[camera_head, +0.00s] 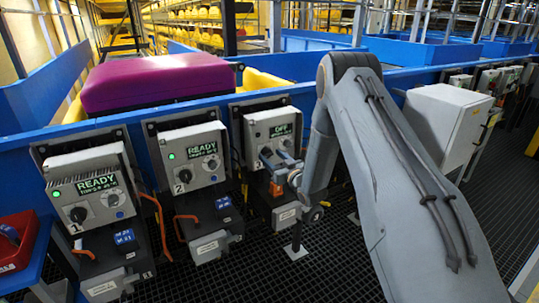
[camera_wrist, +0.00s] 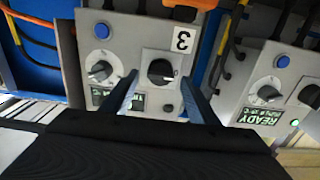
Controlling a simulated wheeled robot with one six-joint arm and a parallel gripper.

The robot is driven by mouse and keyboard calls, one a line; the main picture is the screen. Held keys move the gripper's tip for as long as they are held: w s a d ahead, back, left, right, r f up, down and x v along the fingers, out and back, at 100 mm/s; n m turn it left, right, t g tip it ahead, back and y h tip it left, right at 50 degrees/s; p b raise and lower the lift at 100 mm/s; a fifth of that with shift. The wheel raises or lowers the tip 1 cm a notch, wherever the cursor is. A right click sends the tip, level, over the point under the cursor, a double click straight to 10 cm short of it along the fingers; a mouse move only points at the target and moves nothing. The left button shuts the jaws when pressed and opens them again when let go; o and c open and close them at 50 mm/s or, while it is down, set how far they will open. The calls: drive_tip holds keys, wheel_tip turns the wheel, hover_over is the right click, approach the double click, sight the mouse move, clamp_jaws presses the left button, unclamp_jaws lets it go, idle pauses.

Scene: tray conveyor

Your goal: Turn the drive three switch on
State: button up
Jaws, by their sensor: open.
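The drive three box (camera_head: 257,122) is grey and hangs third from the left on the blue conveyor side. Its display (camera_head: 282,130) reads OFF in the head view. In the wrist view, which is upside down, the label 3 (camera_wrist: 182,38) sits by a black rotary switch (camera_wrist: 160,72) on a light square plate. My gripper (camera_head: 277,163) is at the front of this box and partly covers its face. In the wrist view my gripper (camera_wrist: 159,76) is open, with one finger to each side of the black switch. I cannot tell whether the fingers touch it.
Drive one box (camera_head: 90,187) and drive two box (camera_head: 195,156) stand to the left, both showing READY with green lights. A white cabinet (camera_head: 445,122) stands to the right. A purple case (camera_head: 155,80) lies on the conveyor behind. The dark grating floor (camera_head: 330,265) is clear in front.

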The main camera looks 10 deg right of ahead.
sight(267, 154)
drive_tip(key=shift+x, duration=1.2)
drive_tip(key=c, duration=1)
drive_tip(key=shift+c, duration=0.2)
